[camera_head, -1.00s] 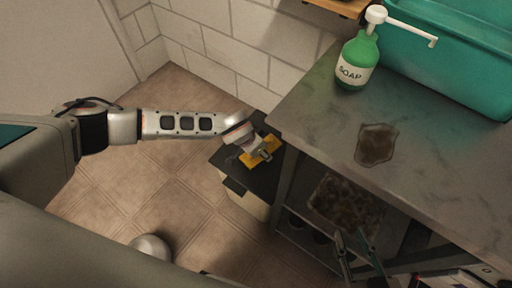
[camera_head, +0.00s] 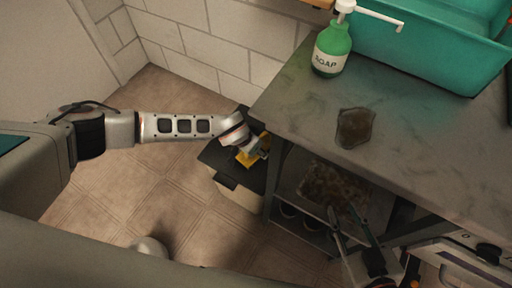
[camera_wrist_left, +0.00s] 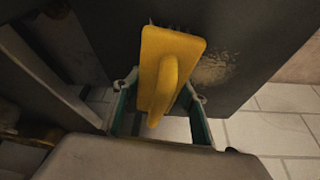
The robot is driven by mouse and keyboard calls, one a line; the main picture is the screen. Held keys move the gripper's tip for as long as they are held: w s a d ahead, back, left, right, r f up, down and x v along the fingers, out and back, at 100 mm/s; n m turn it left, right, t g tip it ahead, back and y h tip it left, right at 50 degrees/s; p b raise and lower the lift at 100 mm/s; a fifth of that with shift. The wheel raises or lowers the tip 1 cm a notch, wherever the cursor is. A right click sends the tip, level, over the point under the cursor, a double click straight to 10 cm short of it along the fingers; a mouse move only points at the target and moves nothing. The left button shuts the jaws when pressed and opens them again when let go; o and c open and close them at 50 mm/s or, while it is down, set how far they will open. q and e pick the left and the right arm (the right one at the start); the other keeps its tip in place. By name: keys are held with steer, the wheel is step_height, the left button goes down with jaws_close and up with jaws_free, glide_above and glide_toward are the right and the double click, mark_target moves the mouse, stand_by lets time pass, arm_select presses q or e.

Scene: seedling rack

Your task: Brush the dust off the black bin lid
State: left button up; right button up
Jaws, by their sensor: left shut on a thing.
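The black bin lid (camera_head: 221,158) tops a pale bin on the floor beside the counter; it fills much of the left wrist view (camera_wrist_left: 255,35). A tan dust patch (camera_wrist_left: 214,70) shows on it, right of the brush. A yellow brush (camera_wrist_left: 166,68) with dark bristles lies over the lid and also shows in the head view (camera_head: 246,159). My left gripper (camera_wrist_left: 160,108) is shut on the brush's handle. Whether the bristles touch the lid is unclear. My right gripper (camera_head: 347,213) is open and empty, in front of the counter's lower shelf.
The counter (camera_head: 420,150) stands right of the bin, its leg close to the lid. On it are a green soap bottle (camera_head: 332,50), a teal basin (camera_head: 430,60) and a dark stain (camera_head: 355,127). A soiled tray (camera_head: 335,187) is below. Tiled floor (camera_head: 130,180) is free at left.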

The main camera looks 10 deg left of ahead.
arm_select(q)
steer(key=a, duration=0.3)
steer(key=shift+w+a+f, duration=0.1)
steer(key=shift+w+f, duration=0.05)
steer(key=shift+w, duration=0.2)
steer(key=shift+w+a+r, duration=0.1)
steer(key=shift+w+a, duration=0.2)
steer(key=shift+a, duration=0.35)
steer(key=shift+w+a+r, duration=0.1)
steer(key=shift+w+a, duration=0.25)
steer(key=shift+a, duration=0.35)
steer(key=shift+w+a+r, duration=0.1)
steer(key=shift+w+a, duration=0.2)
steer(key=shift+a, duration=0.35)
steer(key=shift+w+a+f+b, duration=0.1)
steer(key=shift+w+a+b, duration=0.15)
steer(key=shift+a, duration=0.65)
steer(key=shift+w+a+f+b, duration=0.1)
steer(key=shift+w+a, duration=0.25)
steer(key=shift+a, duration=0.5)
steer(key=shift+w, duration=0.15)
arm_select(e)
steer(key=shift+s+f, duration=0.35)
steer(key=shift+f, duration=0.45)
arm_select(q)
steer(key=shift+d, duration=0.15)
